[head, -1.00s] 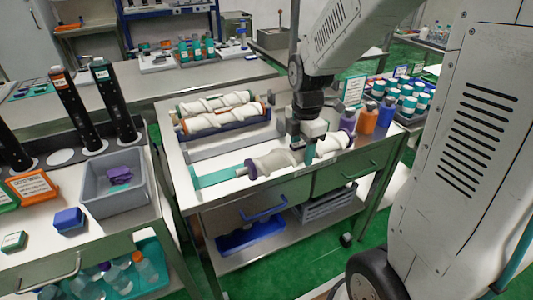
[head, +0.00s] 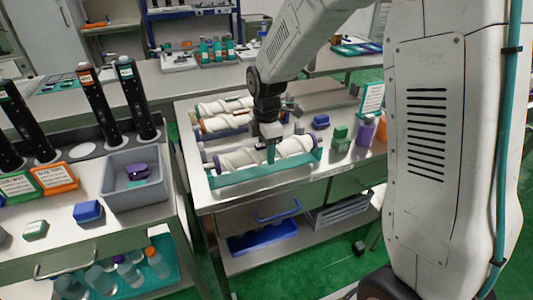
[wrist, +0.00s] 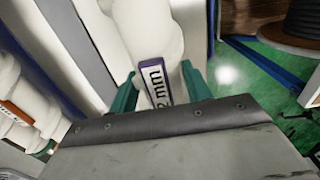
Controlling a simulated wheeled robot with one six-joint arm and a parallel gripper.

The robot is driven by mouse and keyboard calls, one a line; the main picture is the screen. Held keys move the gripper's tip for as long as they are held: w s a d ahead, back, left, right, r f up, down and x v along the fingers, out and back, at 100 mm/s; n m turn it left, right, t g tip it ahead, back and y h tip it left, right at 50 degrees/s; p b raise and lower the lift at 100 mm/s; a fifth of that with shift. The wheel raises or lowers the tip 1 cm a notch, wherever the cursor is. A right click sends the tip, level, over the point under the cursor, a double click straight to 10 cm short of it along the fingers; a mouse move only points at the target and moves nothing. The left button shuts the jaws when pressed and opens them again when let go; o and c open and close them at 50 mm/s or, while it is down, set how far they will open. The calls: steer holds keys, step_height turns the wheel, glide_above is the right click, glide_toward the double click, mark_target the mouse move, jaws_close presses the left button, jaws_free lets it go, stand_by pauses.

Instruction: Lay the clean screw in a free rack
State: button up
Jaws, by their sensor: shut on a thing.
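My gripper (head: 271,150) is shut on a white spiral screw (head: 240,160) with purple ends. In the wrist view the screw (wrist: 148,28) lies between the teal fingertips (wrist: 158,92), with a purple-framed label reading "2 mm". The screw is held lengthwise along the table, just behind or above a teal rack (head: 262,179); I cannot tell whether it touches a rack. A grey rack (wrist: 72,45) shows beside the screw in the wrist view. Two other screws, one (head: 222,106) at the back and one with orange ends (head: 224,123), lie in racks behind.
A green block (head: 339,138), a blue block (head: 320,122) and a purple bottle (head: 365,131) stand right of the racks.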

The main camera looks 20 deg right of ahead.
steer(key=shift+f, duration=0.75)
steer(key=o, duration=1.5)
steer(key=shift+f, duration=0.15)
steer(key=shift+c, duration=0.2)
